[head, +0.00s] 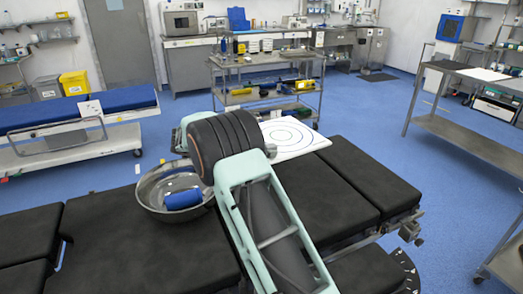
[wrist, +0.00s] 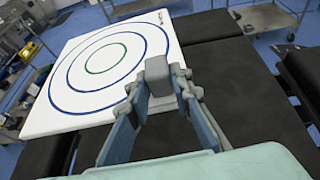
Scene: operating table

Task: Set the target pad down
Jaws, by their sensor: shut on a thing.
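The target pad is a white square board with blue rings and a green inner ring; it shows beyond my arm in the head view (head: 312,143) and fills the upper left of the wrist view (wrist: 105,58). A grey block (wrist: 158,70) stands at the pad's near right edge. My gripper (wrist: 160,88) is shut on this block, which appears to be the pad's grip. In the head view my own wrist hides the fingers. Whether the pad's underside touches the table cannot be told.
The black padded operating table (head: 110,240) lies below, with bare cushions around the pad. A steel bowl (head: 150,205) with a blue roll (head: 183,200) stands left of my arm. A steel cart (head: 265,98) stands behind the table, and a steel side table (head: 470,140) at right.

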